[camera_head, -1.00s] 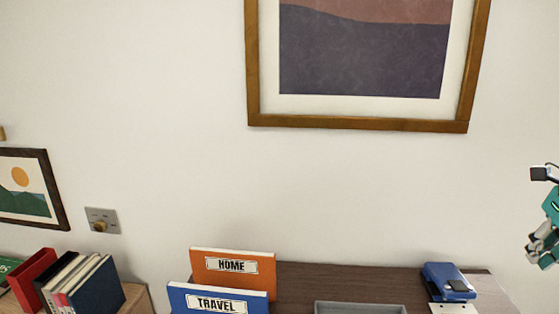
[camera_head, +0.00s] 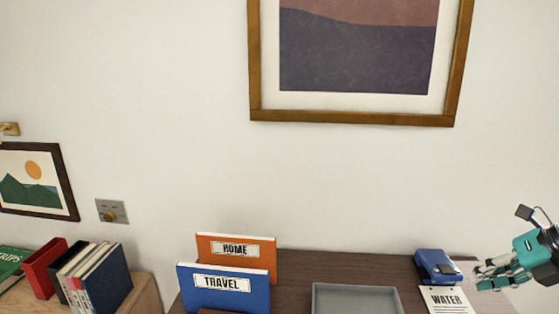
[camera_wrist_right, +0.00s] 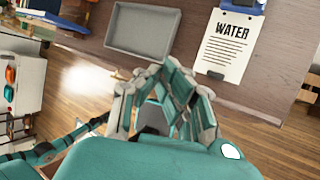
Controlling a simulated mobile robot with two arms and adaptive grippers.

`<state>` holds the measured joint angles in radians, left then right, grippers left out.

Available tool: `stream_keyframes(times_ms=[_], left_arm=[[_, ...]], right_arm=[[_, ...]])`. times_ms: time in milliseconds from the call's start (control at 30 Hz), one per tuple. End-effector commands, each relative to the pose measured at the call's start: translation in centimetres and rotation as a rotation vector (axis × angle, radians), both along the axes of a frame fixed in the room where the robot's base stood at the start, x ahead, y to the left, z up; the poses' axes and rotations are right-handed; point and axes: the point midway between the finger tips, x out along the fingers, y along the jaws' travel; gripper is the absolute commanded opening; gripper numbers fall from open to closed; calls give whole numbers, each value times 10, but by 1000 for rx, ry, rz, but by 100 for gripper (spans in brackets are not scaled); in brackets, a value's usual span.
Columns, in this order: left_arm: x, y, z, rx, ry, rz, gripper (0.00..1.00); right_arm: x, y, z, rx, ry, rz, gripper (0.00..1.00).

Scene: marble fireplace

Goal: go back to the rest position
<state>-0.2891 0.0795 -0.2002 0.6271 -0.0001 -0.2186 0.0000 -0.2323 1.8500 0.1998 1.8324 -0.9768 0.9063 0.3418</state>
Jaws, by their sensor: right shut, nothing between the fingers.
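My right gripper (camera_head: 482,277) shows at the right edge of the head view, its grey and teal fingers close to the blue hole punch or stapler-like item (camera_head: 437,266) in the picture. In the right wrist view my right gripper (camera_wrist_right: 163,68) has its fingertips together with nothing between them, over the dark wooden desk top. The paper marked WATER (camera_head: 446,299) also shows in the wrist view (camera_wrist_right: 229,45), to the right of the fingers and apart from them. My left gripper is not in view.
A grey tray (camera_head: 318,303) lies on the desk (camera_head: 320,268), also seen in the wrist view (camera_wrist_right: 111,28). An orange HOME folder (camera_head: 262,246) and a blue TRAVEL folder (camera_head: 222,296) stand left of it. Books (camera_head: 108,280) stand on a lighter wooden surface further left. Wooden floor (camera_wrist_right: 252,138) shows below.

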Motion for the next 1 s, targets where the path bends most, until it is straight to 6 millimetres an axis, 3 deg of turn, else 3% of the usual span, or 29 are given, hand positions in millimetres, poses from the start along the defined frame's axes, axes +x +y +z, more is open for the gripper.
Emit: stream_keyframes(times_ms=[167,300,467,567,667,700,800,1000], left_arm=[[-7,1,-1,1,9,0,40],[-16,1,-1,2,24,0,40],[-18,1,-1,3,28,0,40],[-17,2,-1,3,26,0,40],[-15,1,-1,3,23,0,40],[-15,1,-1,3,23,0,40],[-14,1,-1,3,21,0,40],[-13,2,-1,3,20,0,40]], right_arm=[[10,37,-25,327,-121,-95,0],[20,58,-39,673,-240,-305,0],[18,45,-72,1068,-333,-780,0],[-1,30,-116,1223,-311,-1152,0],[-39,28,-175,1292,-210,-1548,0],[-57,33,-197,1293,-149,-1693,0],[-100,54,-240,1254,8,-1972,0],[-163,103,-281,1129,284,-2280,0]])
